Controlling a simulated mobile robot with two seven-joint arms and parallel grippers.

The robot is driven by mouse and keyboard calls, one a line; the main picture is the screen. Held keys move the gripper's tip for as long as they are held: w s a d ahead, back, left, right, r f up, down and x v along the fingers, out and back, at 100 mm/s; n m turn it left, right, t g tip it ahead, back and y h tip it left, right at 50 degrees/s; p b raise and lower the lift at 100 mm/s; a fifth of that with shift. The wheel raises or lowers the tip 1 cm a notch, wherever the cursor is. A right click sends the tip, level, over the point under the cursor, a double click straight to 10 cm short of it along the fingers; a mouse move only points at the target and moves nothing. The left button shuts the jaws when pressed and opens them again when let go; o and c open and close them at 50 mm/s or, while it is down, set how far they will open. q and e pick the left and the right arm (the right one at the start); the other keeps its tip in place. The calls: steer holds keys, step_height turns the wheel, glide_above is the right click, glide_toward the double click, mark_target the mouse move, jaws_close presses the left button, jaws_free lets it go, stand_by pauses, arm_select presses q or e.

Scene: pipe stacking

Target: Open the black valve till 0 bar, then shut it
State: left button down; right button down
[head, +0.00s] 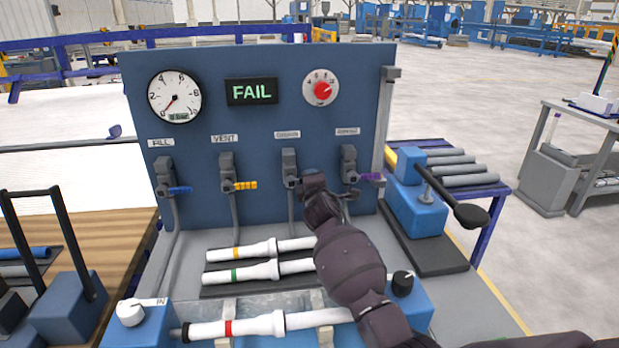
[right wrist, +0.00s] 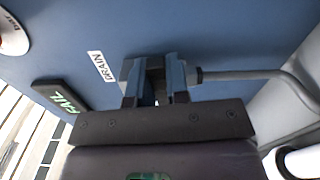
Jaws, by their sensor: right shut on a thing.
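The blue test panel (head: 262,120) carries a row of valves. The black valve (head: 290,166) is the third from the left, under a small label that reads DRAIN in the right wrist view. My right gripper (head: 313,187) is at this valve, with its jaws (right wrist: 157,85) shut on the valve's handle, which they mostly hide. The white gauge (head: 174,96) has its red needle pointing to the lower left, near zero, above a small green readout. My left gripper is not in view.
Blue (head: 179,190), yellow (head: 245,185) and purple (head: 372,177) valve handles sit along the same row. A FAIL display (head: 251,92) and a red dial (head: 322,90) are above. A blue vise (head: 416,205) stands at the right.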

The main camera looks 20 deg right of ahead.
steer(key=shift+f+m, duration=0.4)
steer(key=shift+m, duration=0.3)
steer(key=c, duration=1.1)
jaws_free()
steer(key=shift+s, duration=0.1)
